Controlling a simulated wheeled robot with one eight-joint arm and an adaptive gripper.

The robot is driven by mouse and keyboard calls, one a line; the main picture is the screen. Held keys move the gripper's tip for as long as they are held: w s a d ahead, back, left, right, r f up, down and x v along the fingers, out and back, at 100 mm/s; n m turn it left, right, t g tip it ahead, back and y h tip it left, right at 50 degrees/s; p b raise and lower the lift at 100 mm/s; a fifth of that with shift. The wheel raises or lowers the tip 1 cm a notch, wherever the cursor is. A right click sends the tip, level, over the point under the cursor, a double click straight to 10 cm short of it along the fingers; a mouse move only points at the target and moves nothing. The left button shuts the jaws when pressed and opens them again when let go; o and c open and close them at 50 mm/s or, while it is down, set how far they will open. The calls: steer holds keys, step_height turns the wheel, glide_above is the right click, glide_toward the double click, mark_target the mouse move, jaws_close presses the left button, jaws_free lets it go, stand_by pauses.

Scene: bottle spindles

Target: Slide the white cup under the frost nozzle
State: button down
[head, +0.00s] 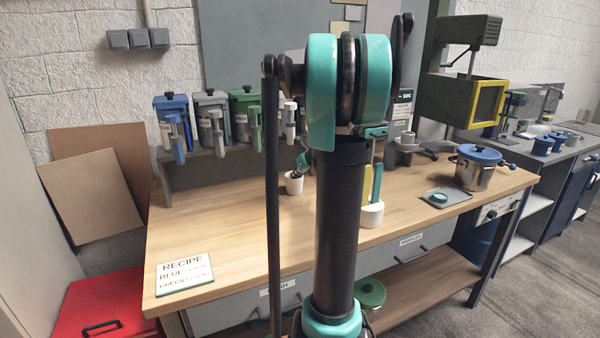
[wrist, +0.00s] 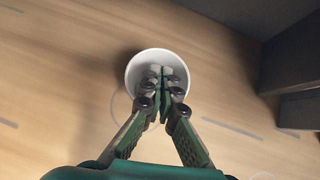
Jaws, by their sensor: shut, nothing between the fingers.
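The small white cup (head: 294,186) stands on the wooden bench, below the row of dispensers. In the wrist view I look down into the cup (wrist: 144,62). My gripper (wrist: 161,72) is shut, with its fingertips together over or inside the cup's mouth; how deep they reach I cannot tell. In the head view my gripper (head: 304,160) is partly hidden by my arm, just above the cup. Blue (head: 174,118), grey (head: 211,116) and green (head: 243,112) canisters with nozzles stand on a shelf behind. Their labels are too small to read, so I cannot tell which is frost.
A wider white holder (head: 371,216) with yellow and green sticks stands right of my arm. A recipe board (head: 184,273) lies at front left. A pot with a blue lid (head: 475,172) stands at right.

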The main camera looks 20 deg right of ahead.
steer(key=shift+w+a+f, duration=0.1)
steer(key=shift+w+f, duration=0.4)
steer(key=shift+w+a, duration=0.25)
steer(key=shift+w, duration=0.85)
steer(key=shift+s, duration=0.1)
